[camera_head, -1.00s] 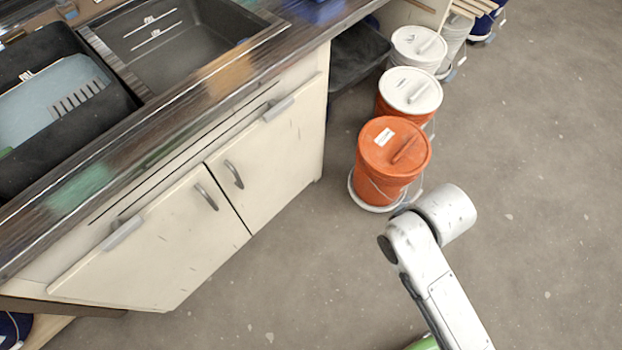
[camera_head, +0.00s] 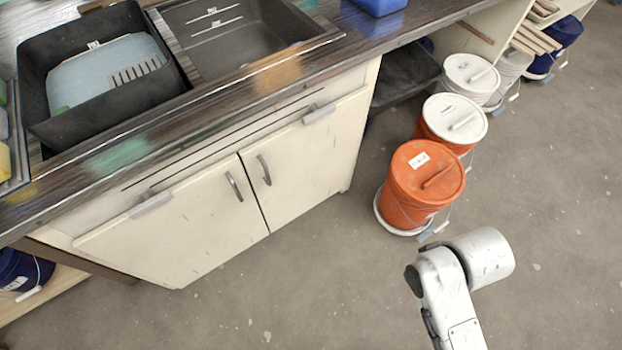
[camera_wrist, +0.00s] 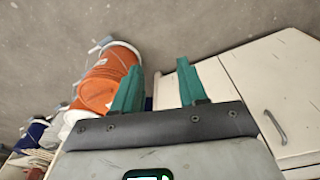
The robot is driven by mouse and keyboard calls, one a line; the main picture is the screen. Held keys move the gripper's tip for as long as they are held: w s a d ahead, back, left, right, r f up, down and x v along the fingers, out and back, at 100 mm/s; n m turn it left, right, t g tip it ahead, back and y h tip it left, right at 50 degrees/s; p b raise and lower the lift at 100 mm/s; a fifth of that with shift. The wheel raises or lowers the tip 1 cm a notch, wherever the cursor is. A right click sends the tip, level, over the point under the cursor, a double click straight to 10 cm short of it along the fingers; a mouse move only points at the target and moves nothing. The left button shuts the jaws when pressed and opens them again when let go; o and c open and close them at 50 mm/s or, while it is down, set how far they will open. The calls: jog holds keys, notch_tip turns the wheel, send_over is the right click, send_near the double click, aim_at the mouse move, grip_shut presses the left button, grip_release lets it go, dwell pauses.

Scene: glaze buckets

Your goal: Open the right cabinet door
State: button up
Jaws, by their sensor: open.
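The right cabinet door (camera_head: 318,150) is a cream panel under the counter. It looks shut, flush with the left door (camera_head: 170,228). Its grey curved handle (camera_head: 264,170) is near its upper left edge, beside the left door's handle (camera_head: 234,187). In the wrist view, cream cabinet panels and a grey handle (camera_wrist: 276,127) show at the right; I cannot tell for sure which door that handle is on. My gripper (camera_wrist: 158,80) has two teal fingers, apart and empty, with floor and cabinet beyond them. The head view shows my arm at lower right, but not the fingers.
An orange bucket (camera_head: 408,205) stands on the floor right of the cabinet, with white-lidded buckets (camera_head: 455,120) behind it. A sink (camera_head: 245,45) and black tray (camera_head: 110,120) are on the counter (camera_head: 330,52). The floor (camera_head: 330,270) before the doors is clear.

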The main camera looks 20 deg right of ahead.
jog(key=shift+w+a+f, duration=0.1)
jog(key=shift+w+f, duration=0.15)
jog(key=shift+f, duration=0.05)
jog(key=shift+c, duration=0.7)
jog(key=n+t+y+b, duration=0.6)
jog(key=t+y+b, duration=0.2)
jog(key=t+b, duration=0.85)
send_near(269, 176)
jog(key=r+g+b, duration=0.1)
jog(key=x, duration=1)
jog(key=shift+w+f, duration=0.15)
jog(key=shift+w, duration=0.15)
grip_shut()
